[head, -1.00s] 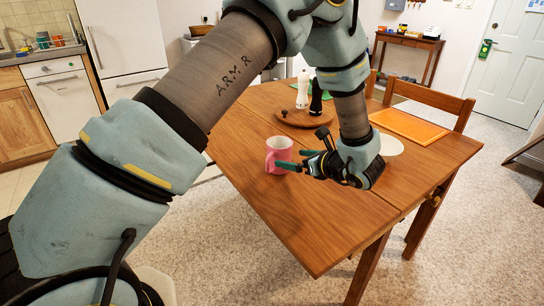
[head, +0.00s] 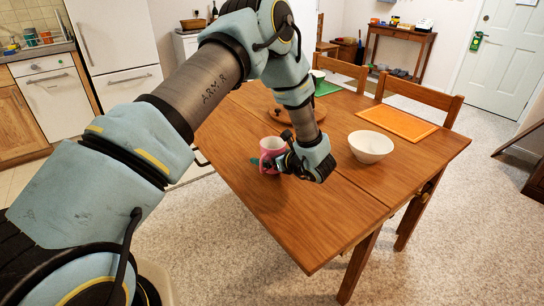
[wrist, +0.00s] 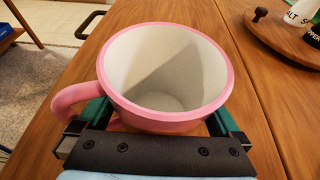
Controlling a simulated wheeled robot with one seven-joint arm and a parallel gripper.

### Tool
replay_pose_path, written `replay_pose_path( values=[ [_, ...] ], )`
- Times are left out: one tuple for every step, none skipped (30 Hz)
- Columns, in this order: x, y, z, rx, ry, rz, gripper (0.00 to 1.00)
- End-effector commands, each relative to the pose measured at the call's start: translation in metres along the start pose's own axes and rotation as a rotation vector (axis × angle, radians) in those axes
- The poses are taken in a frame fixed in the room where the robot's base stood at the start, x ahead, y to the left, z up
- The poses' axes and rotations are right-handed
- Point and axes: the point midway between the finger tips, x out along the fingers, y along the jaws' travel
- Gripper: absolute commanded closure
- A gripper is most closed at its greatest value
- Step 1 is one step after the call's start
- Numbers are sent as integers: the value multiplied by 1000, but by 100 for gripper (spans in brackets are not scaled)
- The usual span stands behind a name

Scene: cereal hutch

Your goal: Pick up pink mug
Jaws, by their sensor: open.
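The pink mug (head: 270,150) stands upright on the wooden table, partly hidden behind my gripper in the head view. In the wrist view the mug (wrist: 165,116) is close up, with its white inside empty and its handle on the left. My gripper (wrist: 160,122) is open, with one green finger on each side of the mug's body. The left finger is beside the handle. The fingertips are hidden by the mug, and I cannot tell whether either finger touches it.
A white bowl (head: 370,147) stands right of my gripper. An orange placemat (head: 398,123) lies behind it. A round wooden board (head: 283,117) with shakers (wrist: 297,17) is at the back, partly hidden by my arm. The table's front (head: 310,225) is clear.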

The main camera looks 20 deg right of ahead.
Motion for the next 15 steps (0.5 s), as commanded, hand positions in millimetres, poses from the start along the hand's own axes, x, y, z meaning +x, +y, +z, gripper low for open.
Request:
replay_pose_path(
  values=[
    [0,0,0,0,0,0,0],
    [0,0,0,0,0,-1,0],
    [0,0,0,0,0,-1,0],
    [0,0,0,0,0,-1,0],
    [0,0,0,0,0,0,0],
    [0,0,0,0,0,0,3],
    [0,0,0,0,0,0,7],
    [0,0,0,0,0,0,10],
    [0,0,0,0,0,0,15],
    [0,0,0,0,0,0,18],
    [0,0,0,0,0,0,21],
    [0,0,0,0,0,0,26],
    [0,0,0,0,0,0,29],
    [0,0,0,0,0,0,33],
    [0,0,0,0,0,0,37]
  ],
)
